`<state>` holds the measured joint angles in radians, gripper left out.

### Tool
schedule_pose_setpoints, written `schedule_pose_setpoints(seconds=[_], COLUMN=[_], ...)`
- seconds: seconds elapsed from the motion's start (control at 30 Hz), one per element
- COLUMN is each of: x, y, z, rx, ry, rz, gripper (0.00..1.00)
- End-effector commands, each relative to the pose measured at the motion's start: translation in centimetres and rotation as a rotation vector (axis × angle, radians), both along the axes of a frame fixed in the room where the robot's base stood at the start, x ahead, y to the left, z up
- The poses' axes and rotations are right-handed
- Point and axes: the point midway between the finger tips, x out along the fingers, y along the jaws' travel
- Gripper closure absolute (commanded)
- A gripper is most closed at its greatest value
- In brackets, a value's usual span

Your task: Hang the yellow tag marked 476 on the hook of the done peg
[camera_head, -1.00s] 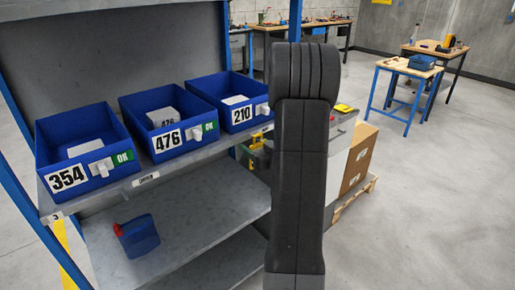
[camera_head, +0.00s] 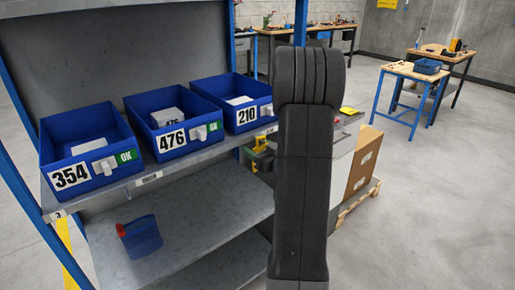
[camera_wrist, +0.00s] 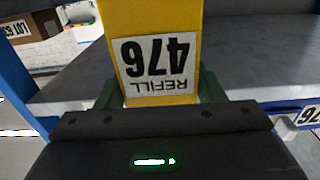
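The yellow tag (camera_wrist: 152,20) fills the upper middle of the wrist view. Its white label reads REFILL 476 upside down. My gripper (camera_wrist: 158,97) has its green fingers at the tag's two sides and is shut on it. In the head view my dark arm link hides much of the middle. A small yellow and green patch (camera_head: 262,152) shows left of the link; I cannot tell whether it is the tag and gripper. The blue bin marked 476 (camera_head: 203,144) stands on the shelf with a white fitting beside its green OK label. I cannot make out a done peg.
Blue bins marked 354 (camera_head: 100,178) and 210 (camera_head: 262,119) flank the 476 bin on the grey shelf (camera_head: 115,192). A blue container with a red cap (camera_head: 142,238) is on the lower shelf. A cardboard box (camera_head: 362,160) stands right of my arm.

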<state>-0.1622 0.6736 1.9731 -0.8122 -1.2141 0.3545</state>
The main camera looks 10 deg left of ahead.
Motion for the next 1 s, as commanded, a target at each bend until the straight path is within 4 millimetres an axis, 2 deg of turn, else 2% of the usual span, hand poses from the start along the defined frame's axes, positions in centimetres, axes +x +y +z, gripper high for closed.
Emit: schedule_pose_setpoints(seconds=[0.03, 0.1, 0.47, 0.57, 1.0], x=[0.0, 0.0, -0.3, -1.1, -6.3], y=[0.0, 0.0, -0.5, -1.6, -8.4], z=[0.0, 0.0, 0.0, -0.1, -0.1], rx=[0.000, 0.000, 0.000, 0.001, 0.000], ry=[0.000, 0.000, 0.000, 0.001, 0.000], rz=[0.000, 0.000, -0.002, -0.004, -0.006], gripper=[0.27, 0.17, 0.17, 0.17, 0.17])
